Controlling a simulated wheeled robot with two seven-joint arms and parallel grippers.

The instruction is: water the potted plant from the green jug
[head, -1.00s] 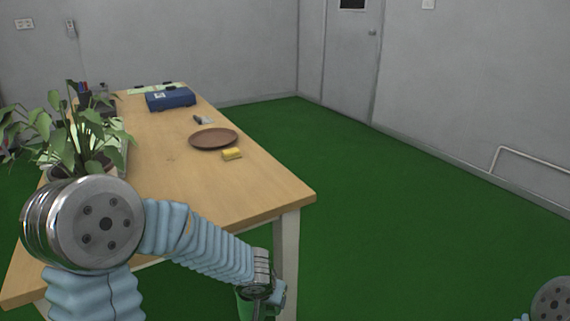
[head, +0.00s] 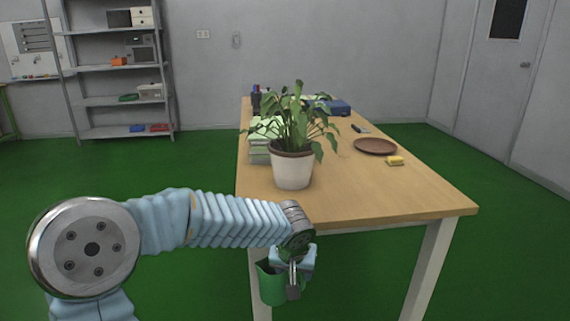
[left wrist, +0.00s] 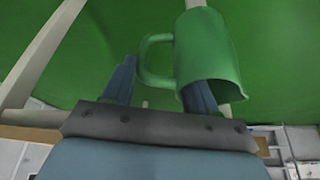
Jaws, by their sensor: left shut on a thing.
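The potted plant (head: 300,121) has long green leaves and stands upright in a white pot (head: 292,172) near the table's near left edge. My left gripper (head: 293,272) is shut on the green jug (head: 271,286), which hangs in front of the table's near edge, lower in the picture than the pot and apart from it. In the left wrist view the jug (left wrist: 208,50) shows with its handle by the fingers of my left gripper (left wrist: 160,82). The inside of the jug is hidden. My right gripper is not in view.
The wooden table (head: 400,194) also bears a brown plate (head: 375,146), a yellow sponge (head: 395,161), a blue case (head: 336,108) and a green-and-white stack (head: 259,151) left of the plant. Shelves (head: 118,101) stand at the back left. The floor left of the table is clear.

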